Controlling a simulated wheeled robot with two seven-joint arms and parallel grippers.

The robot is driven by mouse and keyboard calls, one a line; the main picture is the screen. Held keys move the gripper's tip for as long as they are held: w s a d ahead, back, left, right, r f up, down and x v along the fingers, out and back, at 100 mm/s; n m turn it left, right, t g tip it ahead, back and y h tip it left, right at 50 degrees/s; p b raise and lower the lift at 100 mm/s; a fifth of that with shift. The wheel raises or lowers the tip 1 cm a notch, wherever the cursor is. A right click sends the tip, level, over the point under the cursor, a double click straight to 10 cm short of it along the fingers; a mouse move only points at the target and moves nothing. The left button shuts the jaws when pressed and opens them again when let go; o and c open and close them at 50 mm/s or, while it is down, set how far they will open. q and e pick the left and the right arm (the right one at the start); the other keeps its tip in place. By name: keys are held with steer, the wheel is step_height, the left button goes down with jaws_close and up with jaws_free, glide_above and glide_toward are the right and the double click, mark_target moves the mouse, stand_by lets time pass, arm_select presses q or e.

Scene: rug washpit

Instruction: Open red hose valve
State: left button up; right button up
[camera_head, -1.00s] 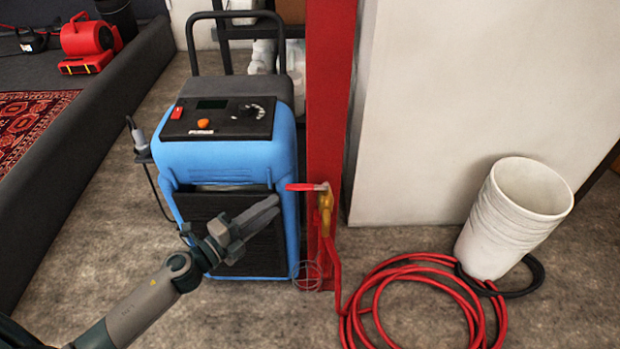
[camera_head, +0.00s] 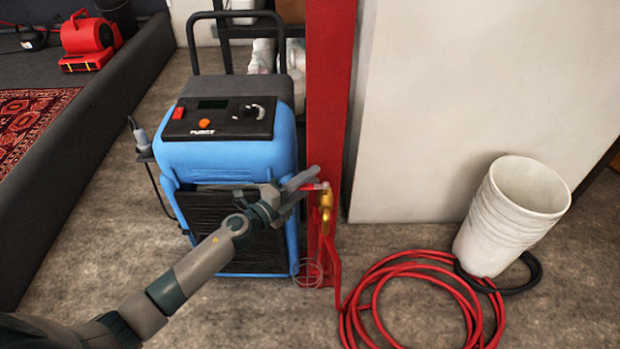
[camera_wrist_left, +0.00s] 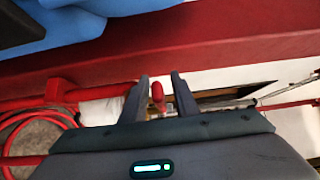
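The brass valve body (camera_head: 326,203) sits on the red post, with the red hose hanging below it. Its red handle (camera_head: 314,187) points left from the valve, partly hidden by my left gripper (camera_head: 312,182). In the left wrist view the red handle (camera_wrist_left: 158,94) shows between the two fingers of my left gripper (camera_wrist_left: 160,90), with gaps on both sides. The fingers are open around the handle and not closed on it. My right gripper is in neither view.
A blue machine (camera_head: 225,160) stands left of the red post (camera_head: 325,90), just behind my left arm. A coiled red hose (camera_head: 400,275) lies on the floor beside a white bucket (camera_head: 510,220). A pale panel (camera_head: 450,110) stands behind.

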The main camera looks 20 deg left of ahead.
arm_select(q)
steer(key=shift+w, duration=0.15)
jaws_close()
stand_by(1.4)
